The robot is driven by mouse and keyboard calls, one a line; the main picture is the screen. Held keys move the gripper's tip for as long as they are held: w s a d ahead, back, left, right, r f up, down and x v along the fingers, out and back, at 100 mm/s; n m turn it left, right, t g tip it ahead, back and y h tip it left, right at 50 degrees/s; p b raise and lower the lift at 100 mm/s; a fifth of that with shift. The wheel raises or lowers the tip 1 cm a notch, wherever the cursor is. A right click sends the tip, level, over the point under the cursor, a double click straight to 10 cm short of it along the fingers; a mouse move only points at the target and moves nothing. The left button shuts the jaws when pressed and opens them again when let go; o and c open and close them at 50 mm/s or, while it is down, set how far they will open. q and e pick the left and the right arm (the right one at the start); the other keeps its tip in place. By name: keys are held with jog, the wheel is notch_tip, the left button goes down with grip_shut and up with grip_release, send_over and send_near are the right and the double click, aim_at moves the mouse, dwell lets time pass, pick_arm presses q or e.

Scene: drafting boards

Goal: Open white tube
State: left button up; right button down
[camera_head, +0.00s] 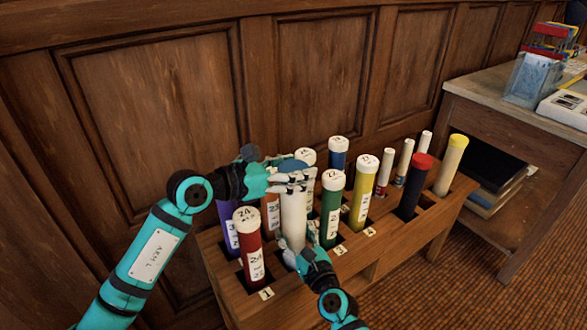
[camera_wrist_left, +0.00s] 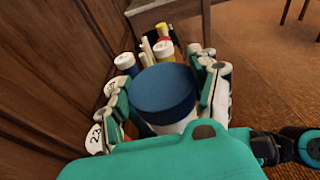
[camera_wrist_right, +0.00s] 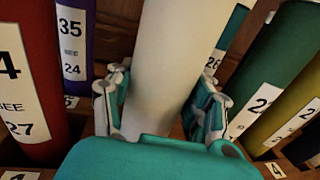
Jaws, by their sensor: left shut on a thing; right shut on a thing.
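The white tube (camera_head: 293,218) stands upright in the wooden rack, between the red tube and the green tube. Its blue cap (camera_wrist_left: 164,90) fills the middle of the left wrist view. My left gripper (camera_head: 291,174) is shut on the cap end at the top of the tube, fingers on both sides. My right gripper (camera_head: 298,249) is shut on the white tube's lower body, just above the rack. In the right wrist view the tube body (camera_wrist_right: 165,60) runs between the fingers. Whether the cap has turned or lifted cannot be told.
The wooden rack (camera_head: 375,241) holds several other tubes close by, including red (camera_head: 252,250), green (camera_head: 331,212) and yellow (camera_head: 361,203) ones. A panelled wall (camera_head: 150,100) stands behind. A wooden desk (camera_head: 500,97) is at the right.

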aim_at(294, 168)
pick_arm(q)
jog(key=shift+c, duration=1.4)
jog(key=shift+r, duration=0.15)
jog(key=shift+r, duration=0.95)
jog(key=shift+r, duration=0.1)
jog(key=shift+r, duration=1.95)
pick_arm(e)
jog(key=shift+c, duration=2)
grip_release()
